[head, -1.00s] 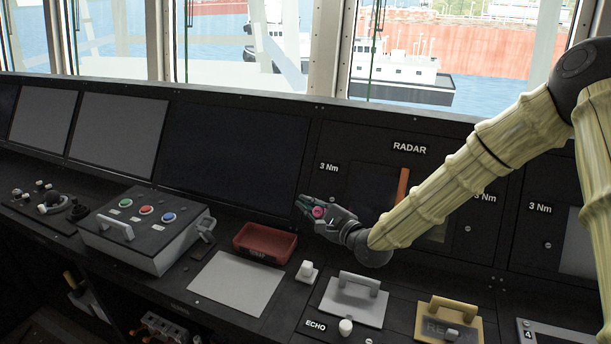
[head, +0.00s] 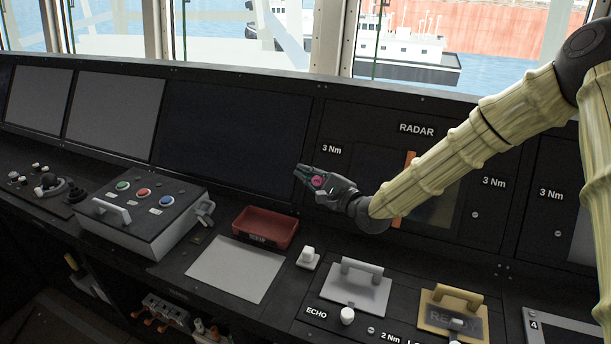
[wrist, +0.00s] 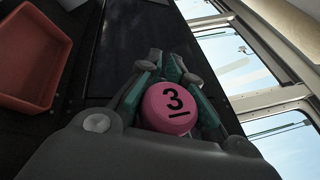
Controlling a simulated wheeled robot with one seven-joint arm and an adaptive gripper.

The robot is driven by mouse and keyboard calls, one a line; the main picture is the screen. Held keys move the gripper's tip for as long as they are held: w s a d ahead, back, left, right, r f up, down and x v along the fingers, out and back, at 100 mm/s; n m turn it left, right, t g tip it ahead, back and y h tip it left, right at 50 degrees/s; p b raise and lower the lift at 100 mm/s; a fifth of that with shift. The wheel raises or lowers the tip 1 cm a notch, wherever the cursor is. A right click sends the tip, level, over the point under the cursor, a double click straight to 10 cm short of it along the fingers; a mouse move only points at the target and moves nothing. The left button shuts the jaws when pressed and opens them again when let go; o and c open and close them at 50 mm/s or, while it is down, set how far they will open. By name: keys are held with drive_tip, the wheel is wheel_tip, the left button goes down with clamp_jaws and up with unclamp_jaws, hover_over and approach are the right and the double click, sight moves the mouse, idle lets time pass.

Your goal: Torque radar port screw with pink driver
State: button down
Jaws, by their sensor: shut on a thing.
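My gripper (head: 306,176) is shut on the pink driver (head: 319,181), in front of the left part of the radar panel (head: 333,130). In the wrist view the round pink driver end (wrist: 170,108) is marked with an underlined 3 and sits between the fingers. The driver's tip is hidden in both views. The panel carries a RADAR label (head: 416,130) and a 3 Nm label (head: 331,150) on the left, with another 3 Nm label (head: 494,183) and a screw (head: 474,214) on the right. My arm covers part of the panel, and I cannot make out the port screw.
A red tray (head: 284,228) stands on the console below the gripper; it also shows in the wrist view (wrist: 58,62). A grey control box (head: 145,225) with coloured buttons is to the left. A white knob (head: 308,256) and grey handle plate (head: 356,290) are in front.

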drive_tip(key=shift+w+d+f+b, duration=0.2)
drive_tip(key=shift+w+f+b, duration=0.1)
drive_tip(key=shift+w+f, duration=0.3)
drive_tip(key=shift+w+d+f+b, duration=0.25)
drive_tip(key=shift+w+f, duration=0.15)
drive_tip(key=shift+w, duration=0.35)
drive_tip(key=shift+w+d+f+b, duration=0.15)
drive_tip(key=shift+w+f+b, duration=0.15)
drive_tip(key=shift+w+f, duration=0.3)
drive_tip(key=shift+w+r, duration=0.1)
drive_tip(key=shift+w+d+f, duration=0.1)
drive_tip(key=shift+w+f, duration=0.1)
drive_tip(key=shift+w, duration=0.05)
idle(0.8)
drive_tip(key=shift+b, duration=0.65)
idle(2.3)
drive_tip(key=s+a+r+p, duration=0.1)
drive_tip(key=s+r, duration=0.2)
drive_tip(key=s, duration=0.1)
drive_tip(key=shift+s+a+r+p, duration=0.25)
drive_tip(key=shift+s+a+p, duration=0.05)
drive_tip(key=shift+s+p, duration=0.1)
idle(0.7)
drive_tip(key=shift+a+f, duration=0.1)
